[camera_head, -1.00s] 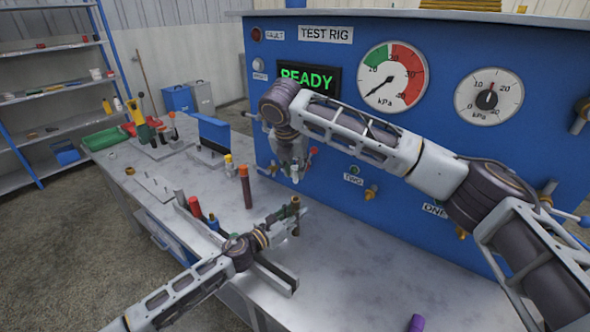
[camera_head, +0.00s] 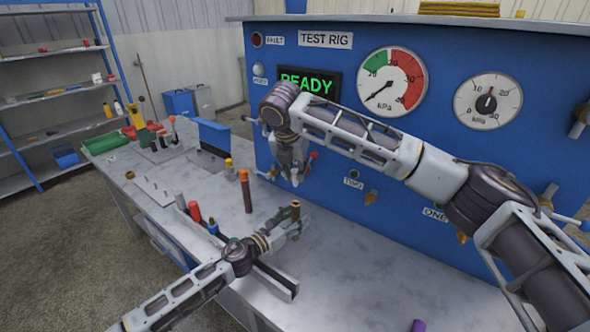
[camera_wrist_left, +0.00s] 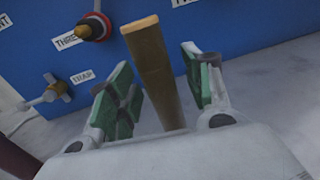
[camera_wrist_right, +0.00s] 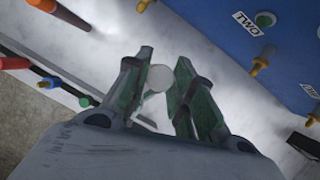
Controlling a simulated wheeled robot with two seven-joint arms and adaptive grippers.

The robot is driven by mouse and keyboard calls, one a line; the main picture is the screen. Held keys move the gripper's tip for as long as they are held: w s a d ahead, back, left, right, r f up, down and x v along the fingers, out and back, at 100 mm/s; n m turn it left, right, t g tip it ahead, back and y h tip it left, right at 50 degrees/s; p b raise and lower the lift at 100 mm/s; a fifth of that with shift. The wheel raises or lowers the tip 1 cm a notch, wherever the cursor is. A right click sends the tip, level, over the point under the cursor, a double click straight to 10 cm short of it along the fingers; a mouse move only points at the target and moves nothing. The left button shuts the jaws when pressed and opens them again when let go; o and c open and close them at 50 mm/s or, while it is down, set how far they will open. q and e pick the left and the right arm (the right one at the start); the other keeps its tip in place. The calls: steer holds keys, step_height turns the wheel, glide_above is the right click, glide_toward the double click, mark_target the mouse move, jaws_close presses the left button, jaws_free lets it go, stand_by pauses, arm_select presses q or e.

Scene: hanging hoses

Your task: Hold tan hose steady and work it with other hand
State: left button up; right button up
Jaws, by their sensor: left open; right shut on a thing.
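The tan hose (camera_head: 295,210) stands near the end of my left gripper (camera_head: 291,224) above the bench. In the left wrist view the tan hose (camera_wrist_left: 153,70) is between the spread green-padded fingers of that gripper (camera_wrist_left: 162,88), with a visible gap on the right side. My right gripper (camera_head: 292,178) is above and beside it, in front of the blue rig. In the right wrist view its fingers (camera_wrist_right: 160,82) are closed on a pale, round-ended thing (camera_wrist_right: 160,77). I cannot tell what that thing is, and most of it is hidden.
A tall orange-topped hose (camera_head: 245,190) stands left of the tan one, with a red one (camera_head: 194,212) farther left. The blue test rig (camera_head: 440,150) with ports and taps rises behind. A purple piece (camera_head: 418,325) lies at the bench front.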

arm_select(q)
steer(key=shift+s+a, duration=0.1)
steer(key=v, duration=1.1)
steer(key=shift+s+a, duration=0.2)
steer(key=shift+s, duration=0.05)
stand_by(0.4)
steer(key=shift+s+a, duration=0.15)
stand_by(0.5)
